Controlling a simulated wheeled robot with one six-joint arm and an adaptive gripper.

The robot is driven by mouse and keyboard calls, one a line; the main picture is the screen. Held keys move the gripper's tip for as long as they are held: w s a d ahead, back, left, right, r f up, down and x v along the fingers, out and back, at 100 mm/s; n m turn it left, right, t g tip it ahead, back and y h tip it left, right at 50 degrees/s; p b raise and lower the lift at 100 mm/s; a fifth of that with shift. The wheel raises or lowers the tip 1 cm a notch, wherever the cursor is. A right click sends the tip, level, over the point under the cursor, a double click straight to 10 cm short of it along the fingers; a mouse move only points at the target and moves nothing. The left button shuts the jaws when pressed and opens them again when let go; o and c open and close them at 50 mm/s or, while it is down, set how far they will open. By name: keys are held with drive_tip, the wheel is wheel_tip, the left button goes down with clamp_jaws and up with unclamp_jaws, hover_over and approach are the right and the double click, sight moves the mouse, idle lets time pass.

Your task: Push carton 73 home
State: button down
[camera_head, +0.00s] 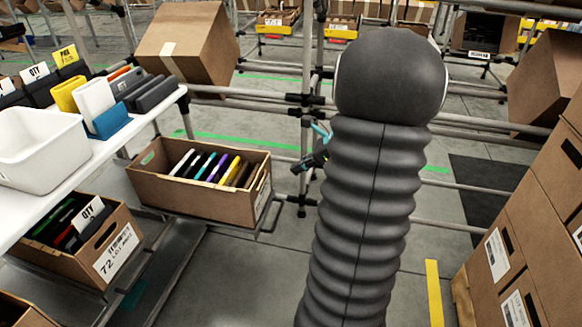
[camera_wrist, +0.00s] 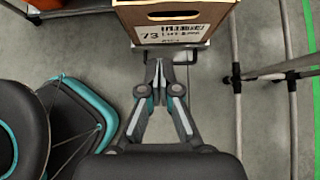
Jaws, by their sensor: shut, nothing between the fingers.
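Carton 73 (camera_wrist: 180,12) is at the top of the wrist view, its labelled end facing my gripper, with a hand slot above the label. The open brown carton in the head view (camera_head: 190,196) appears to be the same one; it holds several upright thin coloured items and sits on a low metal-railed shelf, its right end near the rail's end. My gripper (camera_wrist: 160,66) is shut and empty, its tips just short of the labelled end; contact cannot be told. In the head view my gripper (camera_head: 312,158) shows right of the carton, partly hidden by my arm.
Carton 72 (camera_head: 124,246) stands at the lower left, below the white table (camera_head: 60,185) with a white bin (camera_head: 35,150). Metal rack poles stand behind. Stacked cartons (camera_head: 520,240) fill the right. Grey floor between is clear.

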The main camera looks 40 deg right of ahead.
drive_tip(key=w+a+f, duration=0.5)
drive_tip(key=w+a, duration=0.1)
drive_tip(key=w, duration=0.1)
drive_tip(key=shift+w+f, duration=0.25)
drive_tip(key=shift+f, duration=0.05)
